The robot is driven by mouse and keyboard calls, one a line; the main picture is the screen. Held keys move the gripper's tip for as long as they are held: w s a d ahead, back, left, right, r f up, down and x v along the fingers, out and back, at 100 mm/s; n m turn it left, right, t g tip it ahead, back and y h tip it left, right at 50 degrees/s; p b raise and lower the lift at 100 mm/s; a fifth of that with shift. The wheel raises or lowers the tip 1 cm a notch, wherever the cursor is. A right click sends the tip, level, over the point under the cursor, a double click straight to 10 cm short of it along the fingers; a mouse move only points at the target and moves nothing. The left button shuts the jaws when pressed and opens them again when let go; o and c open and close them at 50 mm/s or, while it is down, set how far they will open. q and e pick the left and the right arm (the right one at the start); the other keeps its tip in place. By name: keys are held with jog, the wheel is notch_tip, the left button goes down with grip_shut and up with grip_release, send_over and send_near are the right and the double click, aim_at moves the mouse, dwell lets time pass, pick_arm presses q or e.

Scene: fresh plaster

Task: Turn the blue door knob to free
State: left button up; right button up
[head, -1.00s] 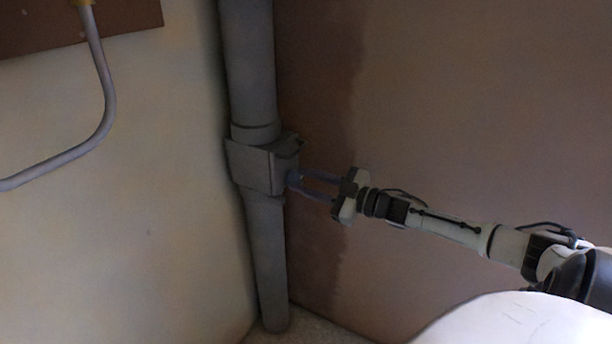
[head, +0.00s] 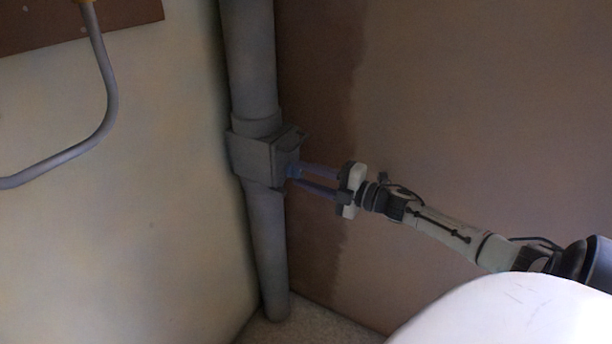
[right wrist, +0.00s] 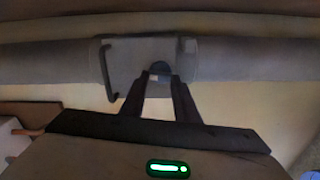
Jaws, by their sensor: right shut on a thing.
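The blue door knob (head: 293,171) sits on the right face of a grey box (head: 249,158) fixed on a vertical grey pipe in the corner. My right gripper (head: 301,178) reaches in from the right, its two fingers shut on the knob. In the right wrist view the knob (right wrist: 160,69) shows as a dark blue round piece between the fingertips (right wrist: 160,80), on the box face (right wrist: 140,58). The fingers hide part of the knob, and I cannot read its setting. My left gripper is not in view.
The grey pipe (head: 265,250) runs down to the floor (head: 300,328). A pale wall (head: 130,220) is on the left and a brown wall (head: 450,110) on the right. A bent grey tube (head: 105,100) hangs at the left. A dark handle (right wrist: 108,72) stands on the box.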

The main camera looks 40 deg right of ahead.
jog(key=shift+f+n, duration=0.1)
jog(key=shift+n, duration=0.8)
jog(key=o, duration=1)
jog(key=shift+o, duration=0.2)
jog(key=p+v, duration=0.1)
jog(key=v, duration=0.9)
jog(key=shift+s, duration=0.2)
